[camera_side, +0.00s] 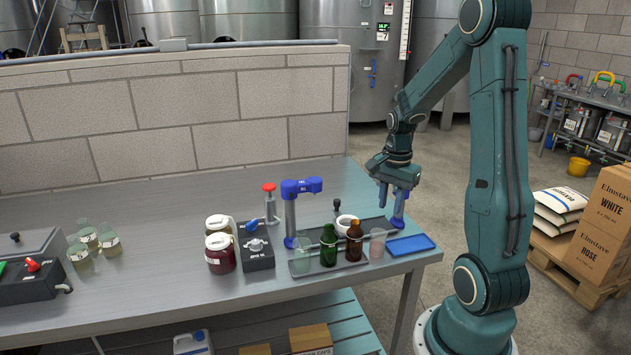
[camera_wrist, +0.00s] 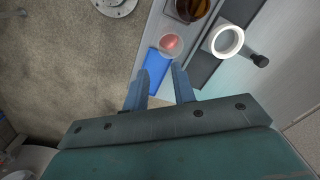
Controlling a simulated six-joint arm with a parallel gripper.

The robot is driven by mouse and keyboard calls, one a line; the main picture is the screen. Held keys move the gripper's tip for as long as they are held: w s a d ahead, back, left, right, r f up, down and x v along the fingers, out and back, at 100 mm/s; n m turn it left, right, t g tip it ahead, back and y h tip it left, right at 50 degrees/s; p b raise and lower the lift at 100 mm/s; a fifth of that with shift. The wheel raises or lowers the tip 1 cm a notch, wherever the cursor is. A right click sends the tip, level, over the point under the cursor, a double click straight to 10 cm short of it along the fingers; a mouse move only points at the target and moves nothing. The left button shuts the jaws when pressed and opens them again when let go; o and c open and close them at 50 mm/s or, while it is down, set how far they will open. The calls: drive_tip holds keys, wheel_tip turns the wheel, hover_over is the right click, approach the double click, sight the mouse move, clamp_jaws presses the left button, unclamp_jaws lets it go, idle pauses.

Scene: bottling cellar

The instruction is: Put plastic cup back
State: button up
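A clear plastic cup (camera_side: 377,244) with a pinkish tint stands upright at the right end of the dark tray (camera_side: 330,268), beside the brown bottle (camera_side: 354,241). In the wrist view the cup (camera_wrist: 171,45) shows from above, reddish inside, just beyond my fingertips. A second clear, greenish cup (camera_side: 301,258) stands at the tray's left end. My gripper (camera_side: 391,208) is open and empty, above and behind the pinkish cup. In the wrist view its two blue fingers (camera_wrist: 160,70) are spread, with the blue mat (camera_wrist: 156,68) showing between them.
A green bottle (camera_side: 328,246) stands left of the brown one. A white ring-shaped vessel (camera_side: 346,222) is behind the bottles. A blue-headed post (camera_side: 291,212), a black box (camera_side: 257,250) and jars (camera_side: 220,253) stand further left. The bench's right edge is close.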

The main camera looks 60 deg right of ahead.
drive_tip(key=w+a+r+n+t+h, duration=0.1)
drive_tip(key=w+a+r+n+t, duration=0.1)
drive_tip(key=a+r+n, duration=1)
drive_tip(key=s+a+r+n+t, duration=0.1)
drive_tip(key=s+a+n, duration=0.2)
drive_tip(key=a, duration=0.4)
drive_tip(key=s+a+r+n+t+y, duration=0.1)
drive_tip(key=s+a+n+t, duration=0.1)
drive_tip(key=s+a+n, duration=0.2)
drive_tip(key=shift+a+r+n, duration=0.35)
drive_tip(key=shift+a+n, duration=0.15)
drive_tip(key=shift+a, duration=1.2)
drive_tip(key=shift+w, duration=0.1)
